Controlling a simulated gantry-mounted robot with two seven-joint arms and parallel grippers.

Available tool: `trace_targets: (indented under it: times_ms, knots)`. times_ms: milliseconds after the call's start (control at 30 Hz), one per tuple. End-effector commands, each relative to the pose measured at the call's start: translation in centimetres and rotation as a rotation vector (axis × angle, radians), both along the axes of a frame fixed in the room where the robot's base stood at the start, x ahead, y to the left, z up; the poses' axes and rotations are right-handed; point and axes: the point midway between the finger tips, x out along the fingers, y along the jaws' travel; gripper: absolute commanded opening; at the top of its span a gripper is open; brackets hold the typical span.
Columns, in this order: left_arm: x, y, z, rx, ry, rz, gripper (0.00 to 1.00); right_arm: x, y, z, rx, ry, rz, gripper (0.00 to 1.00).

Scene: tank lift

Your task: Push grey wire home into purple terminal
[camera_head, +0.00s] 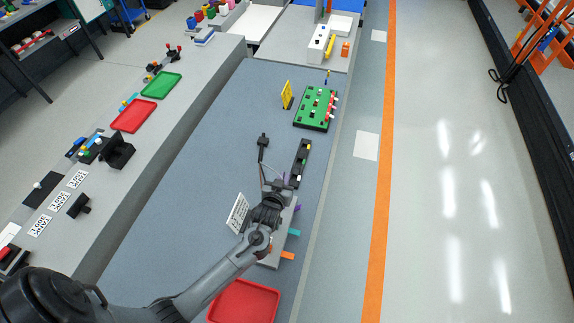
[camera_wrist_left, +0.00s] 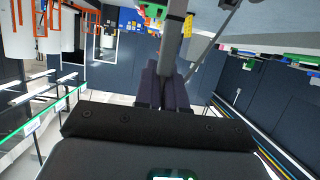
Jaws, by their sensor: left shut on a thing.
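The thin grey wire (camera_head: 261,160) runs from a small black post to the gripper. A purple terminal (camera_head: 297,207) shows at the block's right edge, partly hidden by my gripper. I cannot tell whether the wire end touches it. My right gripper is not in view.
Teal (camera_head: 294,233) and orange (camera_head: 287,255) tabs stick out of the block's right side. A black strip (camera_head: 301,160) lies just beyond the gripper, and a green board (camera_head: 315,108) farther back. A white label card (camera_head: 238,212) stands left. A red tray (camera_head: 244,302) lies nearest.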

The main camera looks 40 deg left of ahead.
Motion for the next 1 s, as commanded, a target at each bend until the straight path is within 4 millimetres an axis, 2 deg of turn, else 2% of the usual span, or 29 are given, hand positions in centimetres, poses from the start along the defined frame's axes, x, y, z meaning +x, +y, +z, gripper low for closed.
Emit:
trace_targets:
  times_ms: [667,1000]
  knots:
    - [-0.4,0.0,-0.1,0.014,0.007,-0.009,0.0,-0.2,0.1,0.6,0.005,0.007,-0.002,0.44]
    - [-0.4,0.0,-2.7,0.017,0.008,-0.011,0.0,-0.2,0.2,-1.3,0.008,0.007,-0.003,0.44]
